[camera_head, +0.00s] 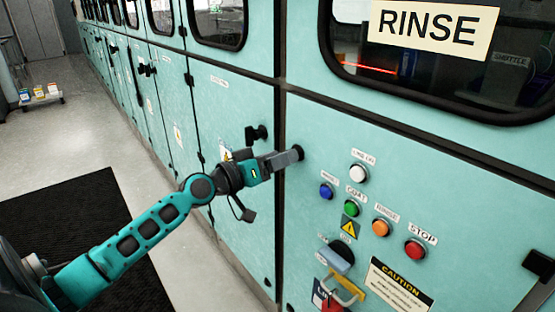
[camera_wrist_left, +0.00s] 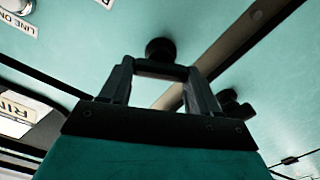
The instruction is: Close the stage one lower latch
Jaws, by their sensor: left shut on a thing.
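My left gripper (camera_head: 287,158) reaches from the left to the dark seam between two teal panels. In the left wrist view its two fingers (camera_wrist_left: 160,85) close on a black latch handle (camera_wrist_left: 160,70) whose round knob (camera_wrist_left: 158,48) shows beyond the fingertips. The knob also shows in the head view (camera_head: 299,152), at the fingertips and just right of the seam. The fingers hide most of the handle in the head view. A second black latch piece (camera_head: 256,133) sits left of the seam. It also shows in the wrist view (camera_wrist_left: 236,104). My right gripper is not in view.
Right of the gripper, the panel carries several coloured buttons, including red STOP (camera_head: 415,249), and a padlock (camera_head: 342,292). A RINSE sign (camera_head: 427,26) hangs above. A dark mat (camera_head: 70,235) lies on the floor left. A low rack with small boxes (camera_head: 40,97) stands farther back.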

